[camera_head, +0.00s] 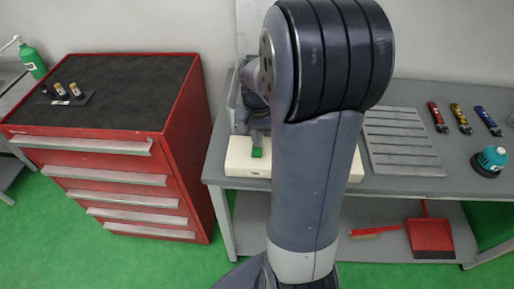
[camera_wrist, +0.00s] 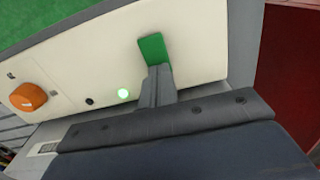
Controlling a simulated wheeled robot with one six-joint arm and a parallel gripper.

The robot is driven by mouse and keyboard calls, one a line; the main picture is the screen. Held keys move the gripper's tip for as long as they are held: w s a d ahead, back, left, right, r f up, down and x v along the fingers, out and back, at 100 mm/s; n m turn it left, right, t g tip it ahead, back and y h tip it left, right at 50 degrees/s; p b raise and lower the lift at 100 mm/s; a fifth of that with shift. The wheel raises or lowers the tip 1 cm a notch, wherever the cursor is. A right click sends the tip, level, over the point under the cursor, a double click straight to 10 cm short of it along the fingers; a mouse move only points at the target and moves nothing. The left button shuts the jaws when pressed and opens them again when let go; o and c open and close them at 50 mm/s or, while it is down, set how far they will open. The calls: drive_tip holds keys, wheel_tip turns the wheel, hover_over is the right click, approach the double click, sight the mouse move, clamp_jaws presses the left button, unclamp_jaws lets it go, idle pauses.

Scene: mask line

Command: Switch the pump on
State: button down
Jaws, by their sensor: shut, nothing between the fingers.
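The cream pump control box (camera_head: 238,158) stands on the grey bench, partly hidden behind my arm. It fills the upper part of the wrist view (camera_wrist: 90,62). A green switch piece (camera_wrist: 153,49) is on its face, and it also shows in the head view (camera_head: 257,153). A small round lamp (camera_wrist: 123,94) on the box glows green. An orange knob (camera_wrist: 28,97) sits farther left on it. My gripper (camera_wrist: 157,74) is shut and empty, its fingertips at the near end of the green piece. I cannot tell whether they touch.
A red drawer cabinet (camera_head: 183,115) stands left of the bench. A grey slotted tray (camera_head: 400,140) lies right of my arm. Several small coloured items, among them a red one (camera_head: 437,117), and a teal container (camera_head: 491,160) are farther right. A red dustpan (camera_head: 430,238) is on the lower shelf.

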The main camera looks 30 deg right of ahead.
wheel_tip(320, 180, up, 7)
drive_tip(key=p, duration=0.6)
drive_tip(key=shift+f, duration=0.15)
idle(0.3)
wheel_tip(320, 180, down, 7)
drive_tip(key=b, duration=0.6)
drive_tip(key=shift+r, duration=0.25)
drive_tip(key=shift+r, duration=0.1)
